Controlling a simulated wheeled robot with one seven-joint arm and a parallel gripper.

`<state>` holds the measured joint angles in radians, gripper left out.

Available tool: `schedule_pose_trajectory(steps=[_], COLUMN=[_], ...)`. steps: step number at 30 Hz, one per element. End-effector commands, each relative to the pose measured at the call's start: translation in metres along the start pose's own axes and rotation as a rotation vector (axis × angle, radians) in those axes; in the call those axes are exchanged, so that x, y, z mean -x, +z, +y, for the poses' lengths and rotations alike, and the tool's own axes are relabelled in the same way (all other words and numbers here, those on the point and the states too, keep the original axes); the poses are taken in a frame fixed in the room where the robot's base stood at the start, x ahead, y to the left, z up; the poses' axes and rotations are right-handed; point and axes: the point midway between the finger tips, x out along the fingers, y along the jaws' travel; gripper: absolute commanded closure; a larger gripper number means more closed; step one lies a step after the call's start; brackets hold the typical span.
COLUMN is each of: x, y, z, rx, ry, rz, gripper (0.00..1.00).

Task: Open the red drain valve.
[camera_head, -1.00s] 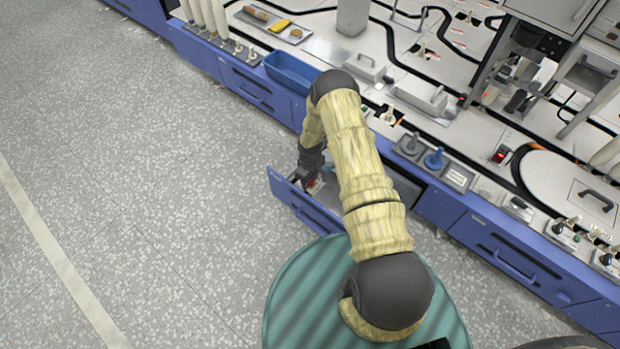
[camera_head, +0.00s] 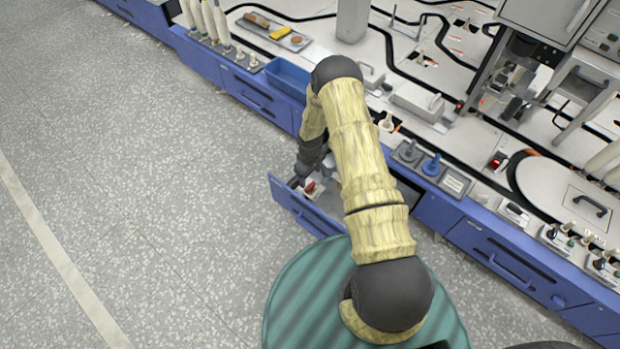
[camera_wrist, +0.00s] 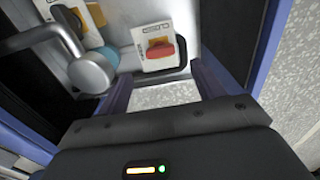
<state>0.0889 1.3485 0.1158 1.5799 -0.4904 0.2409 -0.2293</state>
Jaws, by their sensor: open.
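The red drain valve (camera_wrist: 160,50) is a small red handle on a white labelled plate, inside an open blue drawer (camera_head: 318,221). In the head view the red valve (camera_head: 310,187) shows as a small red spot in the drawer. My gripper (camera_wrist: 160,92) is open, its two fingers spread below the plate in the wrist view, with the valve just beyond the fingertips. Nothing is between the fingers. In the head view my gripper (camera_head: 300,182) reaches down into the drawer beside the valve, and my arm hides part of the drawer.
A grey pipe with a round end (camera_wrist: 90,72) stands left of the valve. A second plate with an orange handle (camera_wrist: 97,14) lies behind it. The drawer's blue wall (camera_wrist: 270,45) runs close on the right. A blue bin (camera_head: 288,74) sits on the bench; open floor lies left.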

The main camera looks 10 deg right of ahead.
Motion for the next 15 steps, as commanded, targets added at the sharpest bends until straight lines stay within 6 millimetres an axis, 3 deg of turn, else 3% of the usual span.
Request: schedule_pose_trajectory(steps=[1,9,15], x=[0.015,0.069,0.098], y=[0.000,0.000,0.000], z=[0.000,0.000,0.000], rx=[0.000,-0.001,0.000], ry=[0.001,0.000,0.000], rz=[0.001,0.000,0.000], gripper=[0.33,0.33,0.33])
